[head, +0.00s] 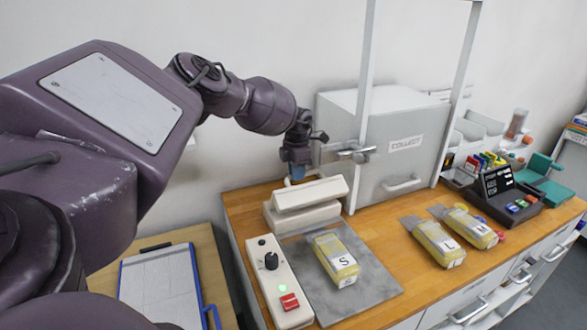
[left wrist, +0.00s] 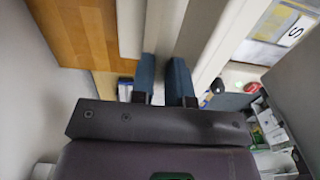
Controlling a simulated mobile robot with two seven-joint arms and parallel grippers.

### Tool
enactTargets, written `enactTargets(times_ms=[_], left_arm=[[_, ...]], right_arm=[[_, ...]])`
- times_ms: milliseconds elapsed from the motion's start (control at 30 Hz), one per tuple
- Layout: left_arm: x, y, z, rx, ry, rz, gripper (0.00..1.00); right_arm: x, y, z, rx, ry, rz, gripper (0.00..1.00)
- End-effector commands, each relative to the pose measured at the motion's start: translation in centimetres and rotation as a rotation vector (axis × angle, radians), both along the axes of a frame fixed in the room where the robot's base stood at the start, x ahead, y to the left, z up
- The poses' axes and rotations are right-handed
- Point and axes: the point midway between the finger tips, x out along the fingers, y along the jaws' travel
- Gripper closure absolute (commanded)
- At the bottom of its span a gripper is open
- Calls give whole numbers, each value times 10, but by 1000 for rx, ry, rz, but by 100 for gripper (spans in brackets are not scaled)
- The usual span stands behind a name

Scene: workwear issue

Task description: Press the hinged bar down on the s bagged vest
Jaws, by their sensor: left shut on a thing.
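The s bagged vest (head: 335,258) is a yellow pack in a clear bag with an S label. It lies flat on the grey mat, its far end close to the white sealer base (head: 283,219). The white hinged bar (head: 312,193) is tilted up above that base, with a gap at its front. My left gripper (head: 297,172), with blue fingers, is at the back of the bar. In the left wrist view, the fingers (left wrist: 163,80) are shut on a pale part of the bar. The S label also shows there, upper right. My right gripper is not in view.
A control box (head: 279,284) with a black knob, green light and red switch stands left of the mat. Bagged vests L (head: 440,242) and M (head: 472,228) lie to the right. A grey COLLECT cabinet (head: 390,135) stands behind. A clipboard (head: 160,285) lies at lower left.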

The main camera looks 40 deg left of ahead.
Motion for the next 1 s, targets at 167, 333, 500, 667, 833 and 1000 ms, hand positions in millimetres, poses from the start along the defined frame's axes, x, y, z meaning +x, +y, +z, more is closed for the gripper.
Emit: enactTargets(times_ms=[167, 333, 500, 667, 833, 1000], left_arm=[[-9, -16, -4, -4, 5, -2, 100], [-12, -22, -5, -2, 3, -2, 100], [-12, -23, -5, -1, 3, -2, 100], [-12, -23, -5, -2, 3, -3, 79], [-12, -23, -5, -1, 2, -2, 58], [-12, -23, -5, 0, 1, -1, 58]], right_arm=[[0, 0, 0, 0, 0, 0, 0], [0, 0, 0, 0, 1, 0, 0], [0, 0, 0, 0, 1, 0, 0], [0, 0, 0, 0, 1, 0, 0], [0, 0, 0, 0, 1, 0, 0], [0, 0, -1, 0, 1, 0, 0]])
